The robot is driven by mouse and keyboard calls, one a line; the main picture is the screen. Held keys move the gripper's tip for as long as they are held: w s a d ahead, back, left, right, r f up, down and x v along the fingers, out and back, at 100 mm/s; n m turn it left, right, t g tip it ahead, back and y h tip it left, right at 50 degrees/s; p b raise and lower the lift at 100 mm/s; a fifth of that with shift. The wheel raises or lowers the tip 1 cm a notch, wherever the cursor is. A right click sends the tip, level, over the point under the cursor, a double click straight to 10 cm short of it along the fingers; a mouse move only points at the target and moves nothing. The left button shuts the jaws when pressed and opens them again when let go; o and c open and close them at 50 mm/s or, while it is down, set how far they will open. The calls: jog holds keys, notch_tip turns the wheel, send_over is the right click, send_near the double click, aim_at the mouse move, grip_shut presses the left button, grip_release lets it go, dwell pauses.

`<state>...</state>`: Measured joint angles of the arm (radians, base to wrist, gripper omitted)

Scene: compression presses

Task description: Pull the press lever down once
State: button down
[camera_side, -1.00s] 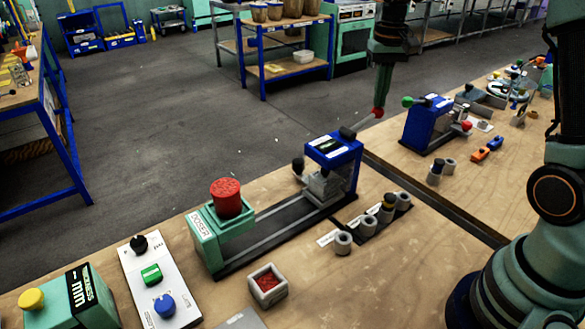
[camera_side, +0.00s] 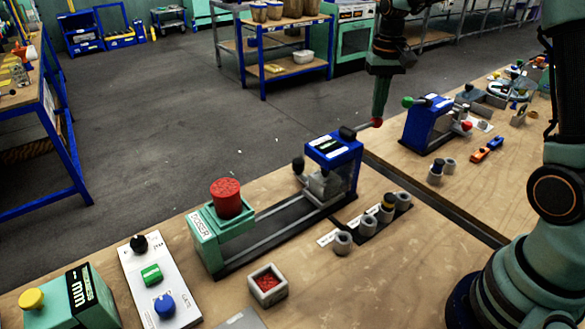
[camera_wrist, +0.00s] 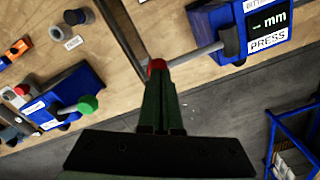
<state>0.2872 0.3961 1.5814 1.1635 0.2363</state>
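The blue press (camera_side: 333,165) stands at the far end of a dark rail on the bench. Its side lever (camera_side: 362,128) runs from a dark hub to a red ball knob (camera_side: 376,122), tilted slightly up. In the wrist view the press (camera_wrist: 262,35), labelled PRESS, is at upper right, and the lever rod (camera_wrist: 190,56) reaches left to the red knob (camera_wrist: 158,66). My gripper (camera_side: 378,116) points down with its fingertips at the knob, seemingly touching it from above. The fingers look closed together; the knob shows just beyond their tips.
Another blue machine (camera_side: 428,125) with a green knob (camera_side: 407,101) stands right of my gripper. A red cylinder (camera_side: 227,198) sits on a green block at the rail's near end. Small grey cups (camera_side: 343,243) stand beside the press. Floor lies behind the bench edge.

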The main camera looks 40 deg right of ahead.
aim_at(376, 119)
jog(key=shift+f, duration=1.3)
notch_tip(376, 119, up, 13)
jog(key=shift+f, duration=0.2)
dwell(1.3)
jog(key=s+a+f+n+t, duration=0.3)
jog(key=s+a+n+t, duration=0.2)
jog(key=s+a, duration=0.7)
jog(key=shift+s+a+n+t, duration=0.35)
jog(key=shift+s+n, duration=0.15)
jog(key=shift+s, duration=0.75)
